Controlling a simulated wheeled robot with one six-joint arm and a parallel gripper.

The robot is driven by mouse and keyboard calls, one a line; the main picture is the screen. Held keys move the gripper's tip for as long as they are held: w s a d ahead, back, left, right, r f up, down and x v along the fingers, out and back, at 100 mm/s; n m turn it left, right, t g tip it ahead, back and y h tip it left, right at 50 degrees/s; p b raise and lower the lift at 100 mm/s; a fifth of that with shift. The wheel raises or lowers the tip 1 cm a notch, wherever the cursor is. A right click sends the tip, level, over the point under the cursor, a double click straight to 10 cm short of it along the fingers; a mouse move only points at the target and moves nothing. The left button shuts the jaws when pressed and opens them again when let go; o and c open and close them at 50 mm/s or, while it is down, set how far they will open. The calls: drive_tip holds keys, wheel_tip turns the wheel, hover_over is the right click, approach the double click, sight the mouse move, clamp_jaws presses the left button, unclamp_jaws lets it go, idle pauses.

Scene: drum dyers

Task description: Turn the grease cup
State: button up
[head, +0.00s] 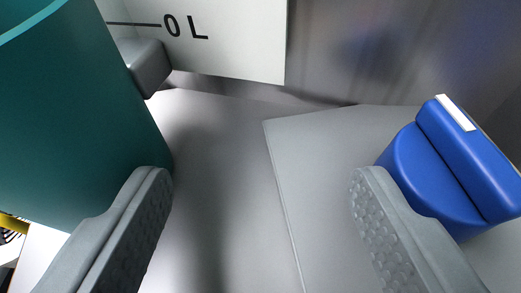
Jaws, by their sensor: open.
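My gripper (262,175) is open, with its two grey, textured fingers wide apart and nothing between them. A blue round part with a raised bar and a white mark (463,165) sits at the right, partly behind the right finger. It may be the grease cup, but I cannot tell for certain. It lies outside the gap between the fingers, and I cannot tell whether the right finger touches it.
A large teal cylinder (75,130) stands at the left, partly behind the left finger. A grey block (148,68) is beside it, under a white plate marked "0 L" (235,35). A flat grey panel (315,165) spans the middle right. Bare grey surface shows between the fingers.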

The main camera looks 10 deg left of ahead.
drive_tip(key=shift+w+f, duration=0.1)
drive_tip(key=shift+w, duration=0.25)
drive_tip(key=shift+c, duration=0.2)
clamp_jaws()
drive_tip(key=shift+o, duration=0.2)
unclamp_jaws()
drive_tip(key=s+a+r, duration=0.2)
drive_tip(key=s+r, duration=0.1)
drive_tip(key=s, duration=0.6)
drive_tip(key=s+a+r, duration=0.3)
drive_tip(key=s, duration=0.6)
drive_tip(key=shift+r+n+y, duration=0.3)
